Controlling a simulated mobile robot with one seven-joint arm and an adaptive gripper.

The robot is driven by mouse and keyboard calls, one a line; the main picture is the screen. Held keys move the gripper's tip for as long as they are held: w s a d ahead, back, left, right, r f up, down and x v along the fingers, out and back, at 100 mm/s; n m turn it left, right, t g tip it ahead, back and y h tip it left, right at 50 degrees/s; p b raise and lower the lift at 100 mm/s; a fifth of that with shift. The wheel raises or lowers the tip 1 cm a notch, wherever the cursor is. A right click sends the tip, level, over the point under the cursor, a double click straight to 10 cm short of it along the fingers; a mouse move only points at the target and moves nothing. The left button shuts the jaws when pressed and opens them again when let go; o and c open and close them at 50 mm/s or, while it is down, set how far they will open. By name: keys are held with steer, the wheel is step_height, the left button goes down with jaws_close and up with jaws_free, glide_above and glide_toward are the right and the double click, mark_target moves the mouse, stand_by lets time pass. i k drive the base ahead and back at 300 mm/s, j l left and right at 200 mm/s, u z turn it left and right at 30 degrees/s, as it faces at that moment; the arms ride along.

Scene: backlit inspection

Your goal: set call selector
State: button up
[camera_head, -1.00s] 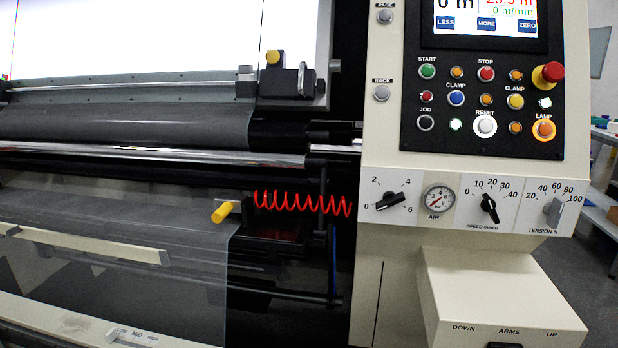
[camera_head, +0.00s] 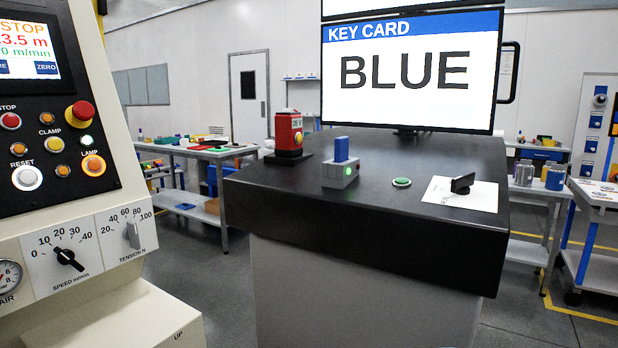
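A black rotary knob (camera_head: 462,183) stands on a white plate (camera_head: 455,196) at the right of a dark desk top; I cannot read the plate's markings or tell whether this is the call selector. On the cream machine panel at the left, a black speed knob (camera_head: 68,258) and a grey tension knob (camera_head: 132,235) show. A screen (camera_head: 410,105) above the desk reads KEY CARD, BLUE. My gripper is not in view.
The dark desk (camera_head: 340,205) also holds a red device (camera_head: 289,133), a grey box with a blue block and green light (camera_head: 340,168), and a green button (camera_head: 401,182). The machine panel (camera_head: 60,120) fills the left. Workbenches stand behind; floor shows between machine and desk.

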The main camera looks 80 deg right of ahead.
mark_target(460, 184)
steer(key=z, duration=2.9)
